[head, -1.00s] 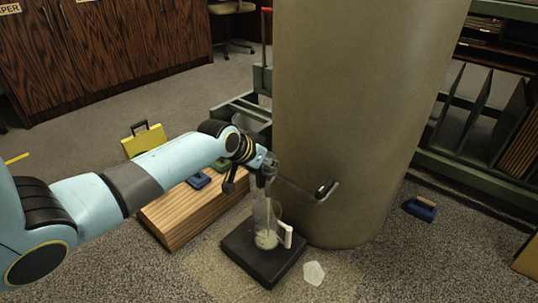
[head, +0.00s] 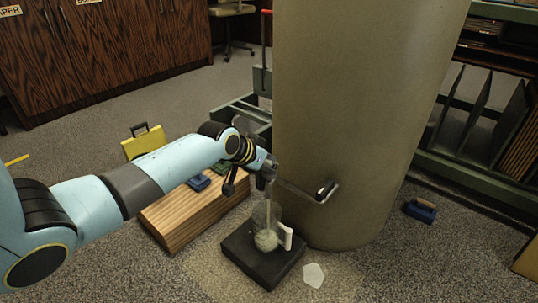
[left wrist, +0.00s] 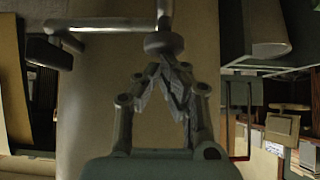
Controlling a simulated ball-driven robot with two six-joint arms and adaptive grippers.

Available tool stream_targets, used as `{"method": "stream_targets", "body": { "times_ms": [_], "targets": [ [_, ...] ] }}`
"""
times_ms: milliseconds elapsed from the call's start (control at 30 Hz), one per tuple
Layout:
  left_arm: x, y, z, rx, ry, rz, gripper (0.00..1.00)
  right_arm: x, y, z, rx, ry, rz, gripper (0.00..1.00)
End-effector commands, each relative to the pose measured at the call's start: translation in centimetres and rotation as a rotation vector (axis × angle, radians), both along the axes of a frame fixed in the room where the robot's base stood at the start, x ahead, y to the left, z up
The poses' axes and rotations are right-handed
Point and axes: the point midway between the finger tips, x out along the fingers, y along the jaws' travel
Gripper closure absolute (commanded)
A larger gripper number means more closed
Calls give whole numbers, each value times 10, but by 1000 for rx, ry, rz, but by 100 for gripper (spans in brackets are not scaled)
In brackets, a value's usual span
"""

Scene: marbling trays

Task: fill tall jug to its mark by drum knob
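The tall jug (head: 259,216) is clear, with a white handle (head: 287,237), and stands upright on a black block in front of the drum (head: 365,120). Pale liquid (head: 265,240) shows low in it, and a thin pale stream runs down into it from above. Its mark cannot be made out. My left gripper (head: 268,181) is over the jug, at the drum's fittings. In the left wrist view my fingertips (left wrist: 164,60) meet close by the round grey knob (left wrist: 164,43); whether they pinch it is unclear. My right gripper is out of view.
The black block (head: 240,258) rests on the speckled floor. A bent metal handle (head: 325,192) juts from the drum. A wooden box (head: 178,222) with blue items stands left, under my arm. A white scrap (head: 314,275) lies in front, a blue brush (head: 420,210) right.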

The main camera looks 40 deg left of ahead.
Motion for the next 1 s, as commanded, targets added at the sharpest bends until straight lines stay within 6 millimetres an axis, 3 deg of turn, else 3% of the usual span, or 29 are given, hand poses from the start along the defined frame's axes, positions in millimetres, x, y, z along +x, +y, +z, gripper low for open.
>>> {"method": "stream_targets", "body": {
  "times_ms": [1000],
  "targets": [
    [-4,0,-6,-2,15,1,100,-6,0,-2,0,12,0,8]
  ]
}}
